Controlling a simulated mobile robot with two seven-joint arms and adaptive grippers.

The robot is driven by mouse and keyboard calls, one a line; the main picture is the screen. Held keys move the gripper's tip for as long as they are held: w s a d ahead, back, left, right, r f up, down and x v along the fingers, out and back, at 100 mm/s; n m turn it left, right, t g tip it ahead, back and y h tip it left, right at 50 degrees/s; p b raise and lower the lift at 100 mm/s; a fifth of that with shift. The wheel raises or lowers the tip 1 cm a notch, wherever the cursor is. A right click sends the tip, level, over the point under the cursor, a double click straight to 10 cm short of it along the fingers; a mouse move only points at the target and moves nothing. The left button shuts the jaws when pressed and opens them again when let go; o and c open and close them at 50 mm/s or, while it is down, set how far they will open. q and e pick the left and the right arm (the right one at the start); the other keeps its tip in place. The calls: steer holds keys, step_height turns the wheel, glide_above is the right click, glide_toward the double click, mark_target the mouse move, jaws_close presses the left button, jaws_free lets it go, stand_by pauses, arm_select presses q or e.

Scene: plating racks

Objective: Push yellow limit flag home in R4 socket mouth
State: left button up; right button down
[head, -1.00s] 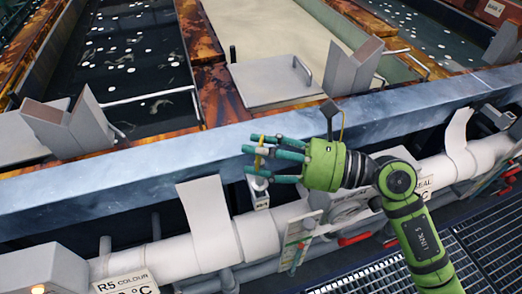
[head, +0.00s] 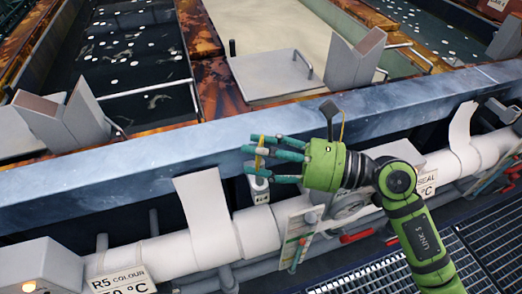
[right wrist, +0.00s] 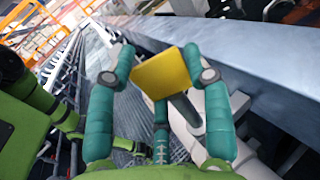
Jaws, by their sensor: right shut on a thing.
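My right gripper (head: 262,160) reaches in from the right at the front of the long blue-grey rail, its teal fingers shut on the yellow limit flag (head: 258,144). In the head view the flag shows edge-on as a thin upright strip. In the right wrist view the flag (right wrist: 160,73) is a flat yellow plate pinched between two teal fingers (right wrist: 162,78). A small grey block with a pale top (head: 258,188), perhaps the R4 socket, sits just below the fingertips. Its marking is too small to read. The flag's lower end is hidden, so I cannot tell whether it touches the block. My left gripper is not in view.
The blue-grey rail (head: 150,158) runs behind my fingers. A white pipe (head: 185,246) with a raised white plate (head: 203,205) lies in front and left. Grating (head: 462,262) lies lower right.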

steer(key=shift+f, duration=0.15)
steer(key=shift+c, duration=2.2)
jaws_free()
steer(key=v, duration=1.2)
